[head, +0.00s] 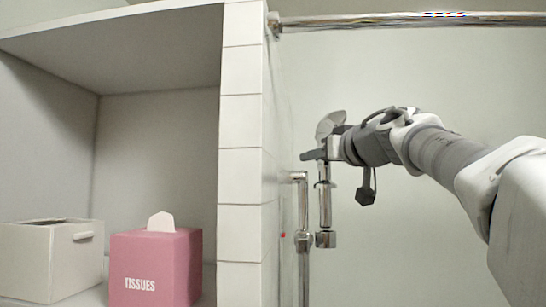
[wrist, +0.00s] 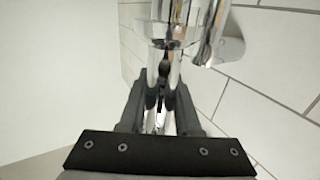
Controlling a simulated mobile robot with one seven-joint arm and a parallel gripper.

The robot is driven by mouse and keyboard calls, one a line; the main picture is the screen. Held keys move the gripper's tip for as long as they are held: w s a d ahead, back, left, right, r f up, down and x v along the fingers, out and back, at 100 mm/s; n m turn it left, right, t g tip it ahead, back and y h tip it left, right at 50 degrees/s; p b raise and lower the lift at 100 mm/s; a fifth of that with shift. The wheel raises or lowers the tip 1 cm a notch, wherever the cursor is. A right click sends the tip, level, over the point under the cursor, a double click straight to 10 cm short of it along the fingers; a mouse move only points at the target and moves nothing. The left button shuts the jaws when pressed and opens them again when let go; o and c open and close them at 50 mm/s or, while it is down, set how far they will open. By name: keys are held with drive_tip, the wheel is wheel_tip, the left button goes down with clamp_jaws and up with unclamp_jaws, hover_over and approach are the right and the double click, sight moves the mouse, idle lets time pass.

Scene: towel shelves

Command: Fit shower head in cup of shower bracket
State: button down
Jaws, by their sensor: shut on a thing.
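The chrome shower head (head: 329,123) is upright beside the tiled wall in the head view, its handle (head: 325,206) pointing down. My gripper (head: 314,155) is shut on it just below the head. In the wrist view the dark fingers (wrist: 161,82) lie on both sides of the chrome handle (wrist: 160,122). The cup of the shower bracket (head: 325,239) sits right of the vertical rail. The handle's lower end meets the cup from above in the head view. I cannot tell how deep it sits inside. The fingers and arm hide part of the shower head.
A vertical chrome rail (head: 303,275) with a top elbow stands left of the handle, close to the tiled wall edge (head: 240,180). A curtain rod (head: 400,20) crosses above. A pink tissue box (head: 155,265) and a pale bin (head: 45,262) stand in the left shelf.

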drive_tip(key=shift+f+b, duration=0.6)
drive_tip(key=shift+f, duration=0.6)
drive_tip(key=c, duration=0.5)
unclamp_jaws()
drive_tip(key=shift+d, duration=0.15)
drive_tip(key=shift+c, duration=0.2)
drive_tip(key=shift+f, duration=0.1)
